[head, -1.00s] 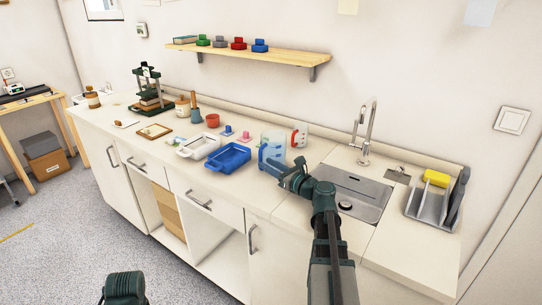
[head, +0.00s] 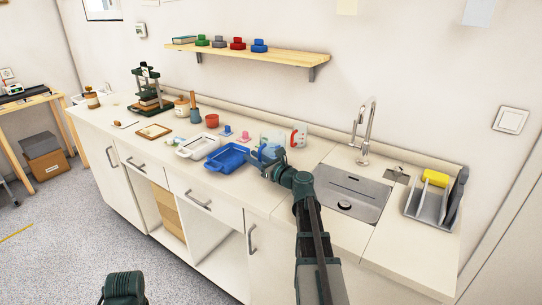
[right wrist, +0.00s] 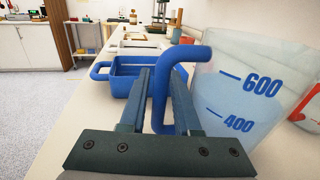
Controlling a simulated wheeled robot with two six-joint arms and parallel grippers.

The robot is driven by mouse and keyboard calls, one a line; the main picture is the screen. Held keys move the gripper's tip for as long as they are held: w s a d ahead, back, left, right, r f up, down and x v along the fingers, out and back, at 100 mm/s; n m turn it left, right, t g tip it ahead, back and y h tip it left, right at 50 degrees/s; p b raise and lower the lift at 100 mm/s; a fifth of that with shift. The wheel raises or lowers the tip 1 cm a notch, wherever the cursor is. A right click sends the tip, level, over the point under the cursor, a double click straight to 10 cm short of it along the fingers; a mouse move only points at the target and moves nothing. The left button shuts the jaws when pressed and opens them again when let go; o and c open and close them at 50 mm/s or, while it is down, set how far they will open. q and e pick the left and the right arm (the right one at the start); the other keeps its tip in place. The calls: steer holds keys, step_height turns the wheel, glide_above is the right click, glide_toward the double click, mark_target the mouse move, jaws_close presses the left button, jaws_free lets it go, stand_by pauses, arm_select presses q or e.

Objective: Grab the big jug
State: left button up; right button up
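The big jug is clear with a blue handle and blue markings. It stands on the counter, partly behind my right gripper in the head view (head: 270,137). It fills the right side of the right wrist view (right wrist: 245,95), where 600 and 400 are readable. My right gripper (right wrist: 161,85) is at the jug's handle, with one finger on each side of its upright bar. I cannot tell whether the fingers press on it. A second clear jug with a red handle (head: 298,136) stands just right of the big jug. My left gripper is not clearly in view.
A blue tray (head: 213,165) lies left of the gripper, very close to it. A white tray (head: 186,152) is beyond it. The sink (head: 352,187) with its tap (head: 365,140) and a drying rack (head: 421,205) are to the right. A shelf (head: 290,56) hangs above.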

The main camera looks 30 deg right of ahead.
steer(key=shift+c, duration=0.3)
jaws_close()
stand_by(1.1)
